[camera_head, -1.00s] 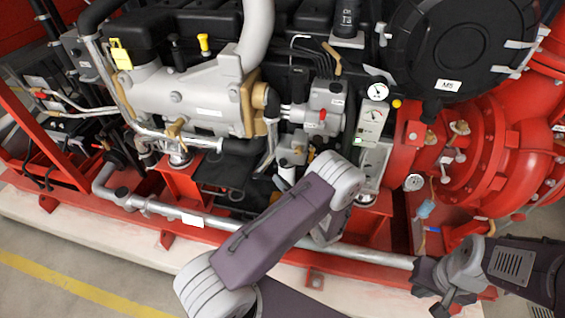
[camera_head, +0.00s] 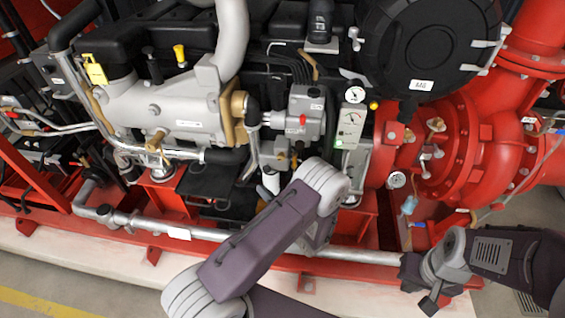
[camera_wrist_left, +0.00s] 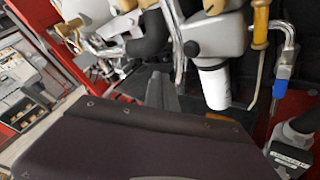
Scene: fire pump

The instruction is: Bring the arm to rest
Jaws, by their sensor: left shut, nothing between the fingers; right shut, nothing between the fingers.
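My left arm (camera_head: 262,240) comes in from the bottom and is folded in front of the engine. Its gripper is mostly hidden behind the forearm in the head view. In the left wrist view, grey shut fingers (camera_wrist_left: 160,92) show above a dark purple arm link, with nothing held. My right arm (camera_head: 505,258) comes in from the right. Its gripper (camera_head: 424,284) is shut and empty, pointing left in front of the red base frame near the end of the grey pipe.
The grey and black engine (camera_head: 165,110) fills the back left. A red pump housing (camera_head: 500,130) stands at the right. A panel with a gauge (camera_head: 350,125) stands behind my left arm. A grey pipe (camera_head: 210,234) runs along the red frame. Bare floor (camera_head: 60,290) shows at lower left.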

